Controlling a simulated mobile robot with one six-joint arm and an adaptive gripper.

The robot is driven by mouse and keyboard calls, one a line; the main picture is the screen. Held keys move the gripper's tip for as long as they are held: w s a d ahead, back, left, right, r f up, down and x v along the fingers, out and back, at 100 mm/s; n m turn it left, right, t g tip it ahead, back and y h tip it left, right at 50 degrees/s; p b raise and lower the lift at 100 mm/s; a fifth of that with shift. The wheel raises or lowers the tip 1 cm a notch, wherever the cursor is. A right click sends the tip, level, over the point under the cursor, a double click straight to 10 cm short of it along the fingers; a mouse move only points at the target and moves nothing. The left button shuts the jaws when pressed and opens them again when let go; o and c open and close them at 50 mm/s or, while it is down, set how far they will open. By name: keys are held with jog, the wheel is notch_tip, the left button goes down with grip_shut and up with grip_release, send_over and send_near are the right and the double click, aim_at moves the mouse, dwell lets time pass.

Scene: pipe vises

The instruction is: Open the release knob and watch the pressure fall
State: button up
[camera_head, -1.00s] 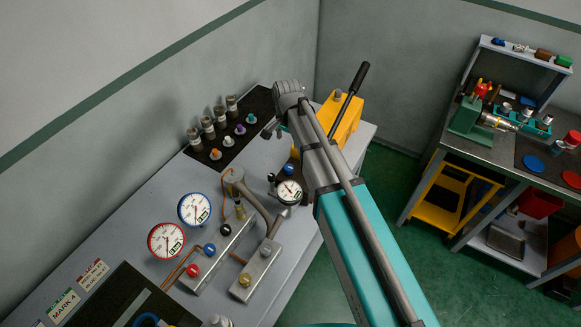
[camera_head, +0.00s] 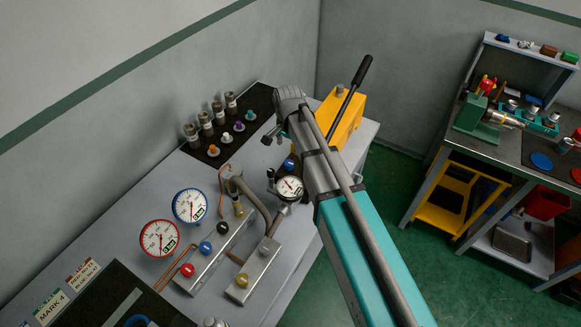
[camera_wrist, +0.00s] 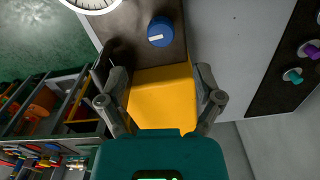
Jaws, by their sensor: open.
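A blue knob (camera_head: 289,164) with a white mark on its top sits on a dark plate beside the yellow pump body (camera_head: 345,112). In the wrist view the knob (camera_wrist: 160,31) is near the top centre, just beyond the yellow body (camera_wrist: 160,95). A white dial gauge (camera_head: 290,188) stands next to the knob; only its edge (camera_wrist: 92,5) shows in the wrist view. Its needle is too small to read surely. My gripper (camera_wrist: 160,90) is open and empty, its fingers spread over the yellow body, apart from the knob. In the head view my arm hides part of the pump.
Blue-rimmed (camera_head: 190,206) and red-rimmed (camera_head: 160,239) gauges stand at left, by manifolds with red (camera_head: 187,270), black and yellow knobs. Several grey cylinders and small coloured knobs line the back. A black lever (camera_head: 361,72) rises from the pump. A second bench (camera_head: 503,160) stands right.

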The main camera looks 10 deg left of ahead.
aim_at(289, 164)
jog(key=shift+f+b, duration=3.85)
jog(key=shift+f, duration=0.35)
jog(key=c, duration=1)
jog(key=shift+d, duration=0.45)
jog(key=shift+c, duration=0.7)
jog(key=shift+a, duration=0.35)
